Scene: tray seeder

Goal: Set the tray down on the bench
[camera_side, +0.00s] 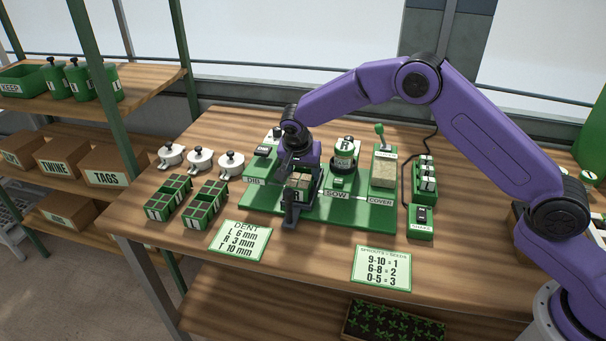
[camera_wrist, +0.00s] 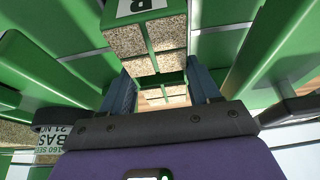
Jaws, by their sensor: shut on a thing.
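The tray (camera_wrist: 172,77) is small and green, with pale grainy fill in its cells and a white label with an R. In the side view it is partly hidden by my gripper (camera_side: 297,197), which points down at the front of the green seeder base. In the wrist view my gripper's dark fingers (camera_wrist: 164,95) stand on either side of the tray, shut on it. I cannot tell whether the tray touches the base. The wooden bench (camera_side: 311,244) has a bare strip in front.
The seeder base (camera_side: 262,203) carries DIB, SOW and COVER stations. Two cards, DENT (camera_side: 240,241) and a seed-count card (camera_side: 382,268), lie near the front edge.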

